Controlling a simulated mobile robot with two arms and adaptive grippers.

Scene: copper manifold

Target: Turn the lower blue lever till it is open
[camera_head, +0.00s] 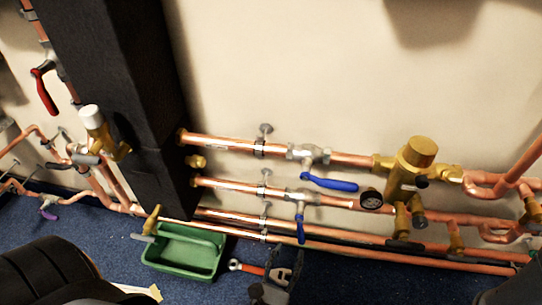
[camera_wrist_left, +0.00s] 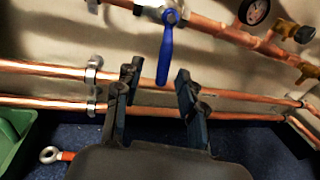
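The lower blue lever (camera_head: 300,229) sits on a valve on the second copper pipe and points down, across that pipe. In the left wrist view the lever (camera_wrist_left: 165,54) hangs from its valve, its lower tip between my fingertips in the picture. My left gripper (camera_head: 284,256) is just below the lever in the head view. In the wrist view the left gripper (camera_wrist_left: 157,84) has its fingers wide apart with nothing clamped. I cannot tell whether a finger touches the lever. The upper blue lever (camera_head: 330,183) lies nearly along its pipe. My right gripper is not seen.
Copper pipes (camera_head: 345,248) run low along the wall behind the left gripper. A pressure gauge (camera_head: 371,200) and a brass fitting (camera_head: 409,170) are to the right. A green tray (camera_head: 172,262) and an orange-handled wrench (camera_head: 248,268) are on the blue floor to the left.

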